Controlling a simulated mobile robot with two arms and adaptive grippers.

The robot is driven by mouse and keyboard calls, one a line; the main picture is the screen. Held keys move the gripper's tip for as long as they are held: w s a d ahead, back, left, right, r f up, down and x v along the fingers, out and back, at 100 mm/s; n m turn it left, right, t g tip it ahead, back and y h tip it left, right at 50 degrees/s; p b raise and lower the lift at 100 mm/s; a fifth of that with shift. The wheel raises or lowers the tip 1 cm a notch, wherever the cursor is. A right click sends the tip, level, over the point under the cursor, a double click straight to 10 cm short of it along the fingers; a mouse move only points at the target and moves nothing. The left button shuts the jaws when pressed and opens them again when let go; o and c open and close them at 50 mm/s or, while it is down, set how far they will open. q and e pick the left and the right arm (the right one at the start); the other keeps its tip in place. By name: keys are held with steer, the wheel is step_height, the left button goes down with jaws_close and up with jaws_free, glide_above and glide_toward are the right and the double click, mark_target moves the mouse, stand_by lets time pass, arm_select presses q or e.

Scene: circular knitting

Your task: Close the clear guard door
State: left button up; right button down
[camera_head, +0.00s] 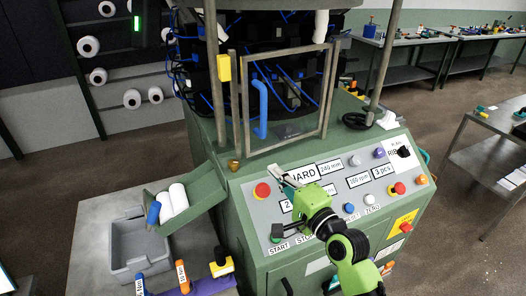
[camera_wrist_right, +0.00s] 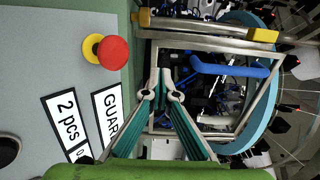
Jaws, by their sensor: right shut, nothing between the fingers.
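The clear guard door (camera_head: 329,90) is a metal-framed pane on the front of the green knitting machine, with a blue bar handle (camera_head: 263,108). In the right wrist view the door frame (camera_wrist_right: 262,97) and blue handle (camera_wrist_right: 228,69) lie beyond the fingers. I cannot tell how far the door stands from its closed position. A yellow block (camera_head: 224,67) sits on the post at its left. My right gripper (camera_head: 282,176) is shut and empty above the control panel, in front of and below the door, apart from the handle. My left gripper is not in view.
The sloping control panel (camera_head: 266,213) carries a red button (camera_head: 262,190), labels and several knobs. A green chute (camera_head: 206,199) with white rolls and a grey bin (camera_head: 123,246) stand at the left. Metal tables with small items are at the right.

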mark_target(256, 150)
steer(key=p+x, duration=0.1)
steer(key=x, duration=0.6)
steer(key=shift+w+d+f+p, duration=0.1)
steer(key=shift+w+p, duration=0.25)
steer(key=shift+w+a, duration=0.25)
steer(key=shift+w, duration=0.15)
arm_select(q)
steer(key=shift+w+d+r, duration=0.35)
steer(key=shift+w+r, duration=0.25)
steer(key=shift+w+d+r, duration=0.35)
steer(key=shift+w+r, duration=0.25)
arm_select(e)
steer(key=shift+w, duration=0.15)
steer(key=shift+x, duration=0.75)
steer(key=shift+w+a+f, duration=0.1)
steer(key=shift+a, duration=0.1)
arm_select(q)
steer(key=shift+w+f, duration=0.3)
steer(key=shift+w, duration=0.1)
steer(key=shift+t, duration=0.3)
